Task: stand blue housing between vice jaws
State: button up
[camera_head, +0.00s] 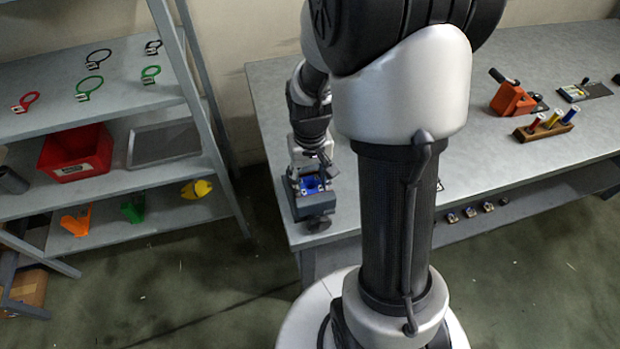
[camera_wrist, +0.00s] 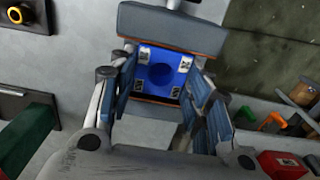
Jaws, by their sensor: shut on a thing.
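The blue housing (camera_wrist: 160,72) shows a round dark recess and pale metal corner pieces in the wrist view. It also shows as a small blue patch in the head view (camera_head: 312,184). My gripper (camera_wrist: 157,88) is shut on it, with a finger on its left and right sides. The grey vice (camera_head: 312,205) is at the table's near left corner. In the wrist view, a wide vice jaw (camera_wrist: 170,32) lies just beyond the housing, and an orange-brown edge shows on its near side. The housing appears between the jaws; its underside and seating are hidden.
The grey table (camera_head: 480,110) carries an orange tool (camera_head: 512,98) and a wooden holder (camera_head: 543,131) with coloured handles at the right. A shelf at left holds a red bin (camera_head: 75,153), a grey tray (camera_head: 165,143) and coloured rings. Floor separates shelf and table.

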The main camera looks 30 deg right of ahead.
jog(key=shift+f+b, duration=0.35)
jog(key=shift+f, duration=0.15)
dwell(0.3)
jog(key=o, duration=1.5)
jog(key=o, duration=0.5)
jog(key=shift+o, duration=0.2)
jog(key=shift+r, duration=0.15)
jog(key=shift+r+p, duration=2.95)
jog(key=shift+r, duration=0.4)
